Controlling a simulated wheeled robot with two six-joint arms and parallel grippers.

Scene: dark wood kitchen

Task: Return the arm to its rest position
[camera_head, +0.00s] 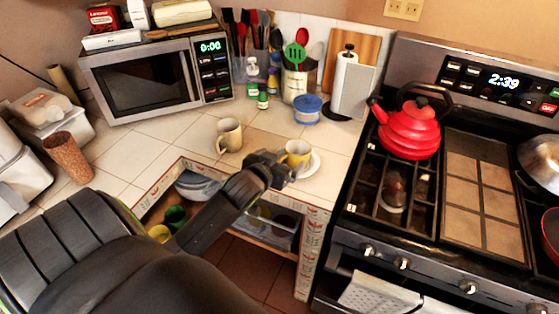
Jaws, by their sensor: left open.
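My left arm comes in from the lower left and reaches up to the counter's front edge. My left gripper (283,168) is open, just in front of a yellow cup (298,153). The cup stands upright on a white saucer (313,165) on the tiled counter. The gripper covers part of the cup's left side and of the saucer; I cannot tell whether it touches them. My right gripper is not in view.
A cream mug (229,135) stands left of the gripper. A blue-lidded tub (307,109) and a paper towel holder (344,85) are behind. The stove (372,225) with a red kettle (408,130) is at right. An open drawer (168,187) lies below the arm.

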